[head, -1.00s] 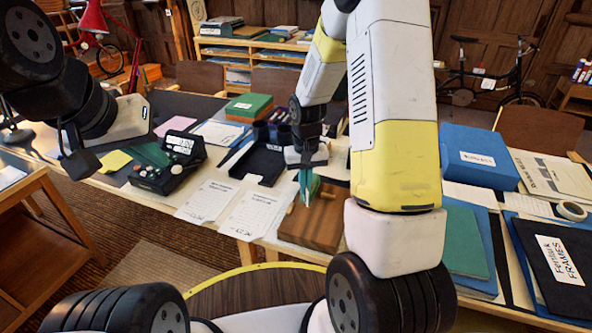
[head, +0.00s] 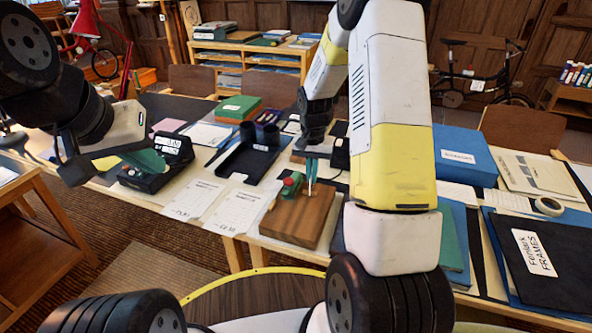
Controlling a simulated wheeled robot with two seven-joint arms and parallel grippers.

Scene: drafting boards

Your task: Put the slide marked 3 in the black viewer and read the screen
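The black viewer (head: 150,178) stands at the left of the table, its small lit screen (head: 168,146) facing me with print too small to read. A brown wooden block (head: 298,218) lies at the front middle, with a small green and red piece (head: 291,184) at its back edge. My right gripper (head: 311,184) points down at the block's back edge, just right of that piece. Its thin teal fingers are close together, and I cannot tell whether anything is between them. My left gripper (head: 72,170) hangs at the left, in front of the viewer's left side. No slide marked 3 can be made out.
A black tray (head: 240,168) and two printed sheets (head: 193,199) lie between viewer and block. A green box (head: 240,108) stands behind. A blue box (head: 463,156) and a black folder (head: 548,262) fill the right side.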

